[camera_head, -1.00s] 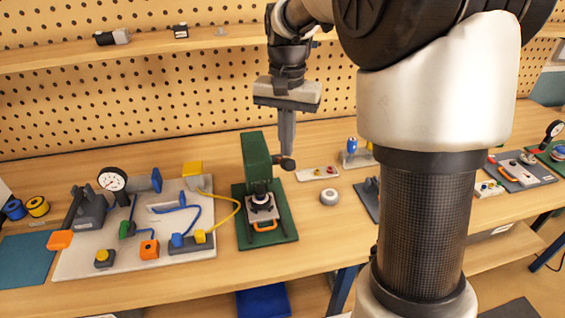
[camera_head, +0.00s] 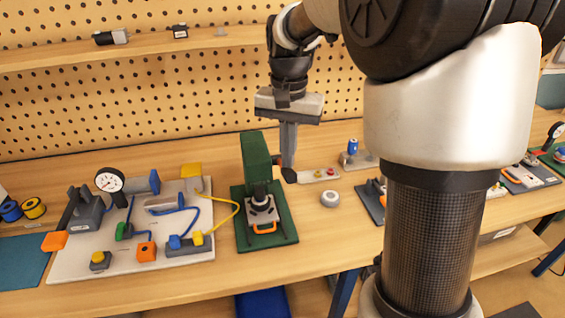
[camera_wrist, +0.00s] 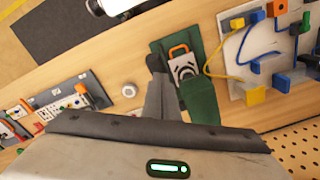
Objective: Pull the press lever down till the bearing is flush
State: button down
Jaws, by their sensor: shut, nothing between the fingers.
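The green press (camera_head: 256,160) stands upright on its green base plate (camera_head: 281,233) on the bench. Its lever's dark end (camera_head: 290,176) sticks out on the right side of the column. My gripper (camera_head: 288,165) points down with shut fingers, its tips at the lever end, apparently touching it from above. Nothing is held between the fingers. A grey fixture (camera_head: 250,217) with an orange handle (camera_head: 264,228) sits under the dark ram (camera_head: 260,204). The bearing is too small and covered to make out. The wrist view shows the press (camera_wrist: 201,100) beside my fingers (camera_wrist: 160,98).
A white board (camera_head: 75,265) with a gauge (camera_head: 109,180), blue tubes and coloured blocks lies left of the press. A white roll (camera_head: 330,198) and a small panel (camera_head: 318,175) lie to the right. A perforated wall with a shelf (camera_head: 200,45) stands behind. Bench in front of the roll is clear.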

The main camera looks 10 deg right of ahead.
jog(key=shift+s+f, duration=0.15)
jog(key=shift+f, duration=0.1)
jog(key=shift+s+f+b, duration=0.25)
jog(key=shift+f+b, duration=0.3)
jog(key=shift+f, duration=0.1)
jog(key=shift+s+f+b, duration=0.2)
jog(key=shift+f+b, duration=0.35)
jog(key=shift+f, duration=0.1)
